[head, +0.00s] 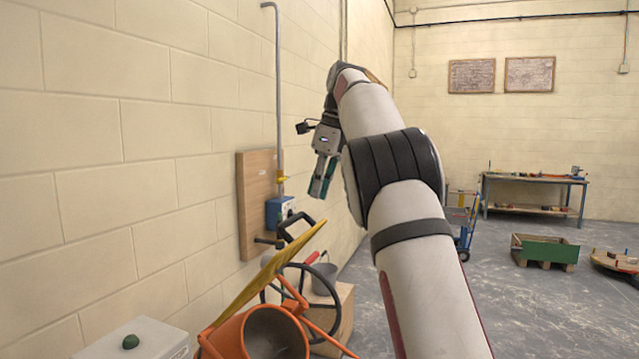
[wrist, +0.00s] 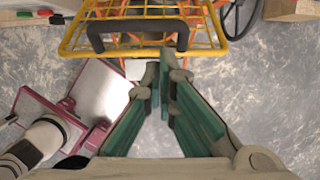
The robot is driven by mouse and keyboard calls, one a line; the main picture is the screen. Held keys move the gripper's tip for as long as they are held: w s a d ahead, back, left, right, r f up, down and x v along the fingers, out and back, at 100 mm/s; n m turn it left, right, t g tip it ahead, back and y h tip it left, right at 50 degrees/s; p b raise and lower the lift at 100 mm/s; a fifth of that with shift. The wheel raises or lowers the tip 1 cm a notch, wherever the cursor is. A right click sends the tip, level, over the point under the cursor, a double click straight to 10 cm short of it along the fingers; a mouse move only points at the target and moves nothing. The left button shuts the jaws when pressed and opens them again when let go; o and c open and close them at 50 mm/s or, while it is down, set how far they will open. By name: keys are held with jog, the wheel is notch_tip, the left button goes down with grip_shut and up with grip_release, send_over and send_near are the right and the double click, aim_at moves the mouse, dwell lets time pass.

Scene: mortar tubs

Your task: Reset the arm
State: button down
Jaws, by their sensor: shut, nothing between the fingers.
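My gripper (head: 321,183) hangs fingers-down at the end of my raised arm in the head view, in front of the block wall. Its fingers are shut and empty. In the wrist view, the green-padded fingers of my gripper (wrist: 164,82) converge toward the tips, with a yellow wire guard (wrist: 72,42) beyond them. That guard has a black handle (wrist: 137,27) across it. In the head view my forearm hides part of the room behind it.
An orange mixer drum (head: 262,335) with a raised yellow guard (head: 262,280) stands at lower left, near a wheel and a grey bucket (head: 324,277). A blue box (head: 279,209) sits on a wooden wall board (head: 256,180). A workbench (head: 530,180) and green crate (head: 545,247) stand at right.

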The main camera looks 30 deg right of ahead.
jog(key=shift+s+d+r, duration=0.15)
jog(key=shift+s+r, duration=0.05)
jog(key=shift+r, duration=0.5)
jog(key=s+a+n+t, duration=0.2)
jog(key=s+a+n, duration=0.8)
jog(key=s+n, duration=0.45)
jog(key=s+a+f+n+h, duration=0.1)
jog(key=s+a+f+n, duration=0.3)
jog(key=s+f+n, duration=0.3)
jog(key=s+a+f+n+t, duration=0.1)
jog(key=s+a+f+n, duration=0.3)
jog(key=s+f+n, duration=0.3)
jog(key=s+f, duration=0.3)
jog(key=s, duration=0.3)
jog(key=shift+s+h, duration=0.4)
